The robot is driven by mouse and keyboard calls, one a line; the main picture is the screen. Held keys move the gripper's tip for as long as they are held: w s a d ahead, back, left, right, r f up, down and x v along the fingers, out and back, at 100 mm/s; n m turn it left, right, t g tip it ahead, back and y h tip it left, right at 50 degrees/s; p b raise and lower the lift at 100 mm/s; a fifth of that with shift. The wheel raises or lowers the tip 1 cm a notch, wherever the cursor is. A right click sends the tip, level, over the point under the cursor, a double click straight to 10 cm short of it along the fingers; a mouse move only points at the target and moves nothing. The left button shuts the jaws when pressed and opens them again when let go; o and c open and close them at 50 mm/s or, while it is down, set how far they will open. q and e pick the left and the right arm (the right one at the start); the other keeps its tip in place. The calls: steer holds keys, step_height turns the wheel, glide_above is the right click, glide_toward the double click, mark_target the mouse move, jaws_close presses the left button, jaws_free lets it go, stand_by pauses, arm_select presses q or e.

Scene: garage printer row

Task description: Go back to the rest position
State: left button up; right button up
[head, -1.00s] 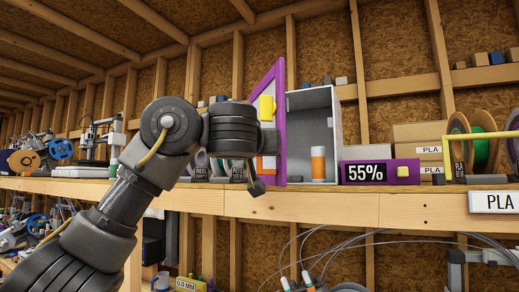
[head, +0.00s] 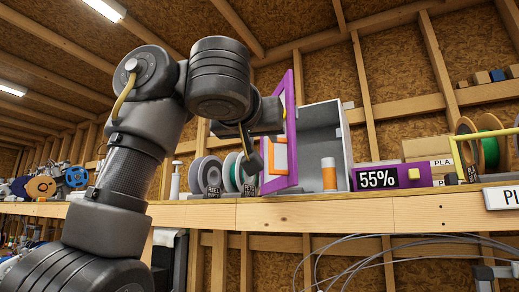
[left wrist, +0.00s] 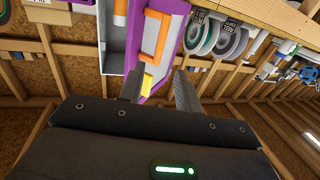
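My left gripper (head: 262,142) is in front of the purple-framed door (head: 293,130), near its outer face. In the left wrist view its two fingers (left wrist: 160,92) are spread apart, with no object held between them. The door stands open on the left side of a grey box (head: 322,130). A yellow handle (left wrist: 147,82) on the door shows close to one finger; I cannot tell whether they touch. An orange handle-like piece (left wrist: 156,36) is also on the door. My right gripper is in neither view.
An orange and white cylinder (head: 329,174) stands in the box. Reels (head: 210,176) stand left of the door on the wooden shelf (head: 340,212). A purple 55% display (head: 391,177), cartons and more spools are to the right. Roof beams run overhead.

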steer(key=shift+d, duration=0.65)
